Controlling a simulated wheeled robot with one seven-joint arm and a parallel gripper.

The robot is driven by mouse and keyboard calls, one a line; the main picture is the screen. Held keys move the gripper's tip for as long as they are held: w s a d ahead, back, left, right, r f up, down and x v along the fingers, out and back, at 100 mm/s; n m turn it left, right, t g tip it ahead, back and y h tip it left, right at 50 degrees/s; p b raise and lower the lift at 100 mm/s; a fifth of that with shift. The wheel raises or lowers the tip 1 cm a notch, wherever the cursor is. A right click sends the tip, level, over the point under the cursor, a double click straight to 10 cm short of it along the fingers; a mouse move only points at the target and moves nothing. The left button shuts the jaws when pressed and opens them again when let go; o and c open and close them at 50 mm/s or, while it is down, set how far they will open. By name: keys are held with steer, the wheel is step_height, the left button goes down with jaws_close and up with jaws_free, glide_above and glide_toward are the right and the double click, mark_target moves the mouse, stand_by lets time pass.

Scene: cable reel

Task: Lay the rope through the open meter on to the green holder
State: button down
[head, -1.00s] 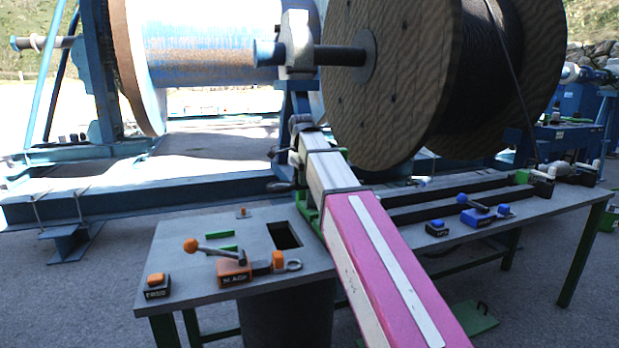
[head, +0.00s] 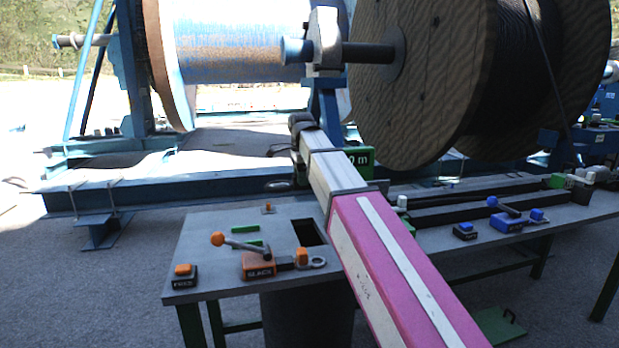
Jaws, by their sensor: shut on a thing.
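The dark rope (head: 522,60) is wound on the large wooden reel at the right, and one strand (head: 549,62) runs down its side. My gripper (head: 302,123) is at the far end of my arm, beyond the table's back edge and left of the reel. It is shut; its fingertips and what they hold are hidden by my arm. The meter's green display (head: 361,157), ending in "m", shows partly behind my arm; whether the meter is open cannot be seen. A green and white fitting (head: 570,181) sits at the table's right end; I cannot tell if it is the green holder.
The grey table (head: 205,238) has a square hole (head: 309,232), an orange-handled lever unit marked SLACK (head: 257,267), an orange button box (head: 183,276) and blue controls (head: 507,219). Dark rails (head: 470,196) run along its right part. A blue steel frame (head: 150,182) stands behind.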

steer(key=shift+s+a, duration=1.15)
steer(key=shift+a, duration=2.8)
steer(key=shift+s+a, duration=1.1)
steer(key=shift+a, duration=2.85)
steer(key=shift+f, duration=7.95)
steer(key=c, duration=0.5)
jaws_free()
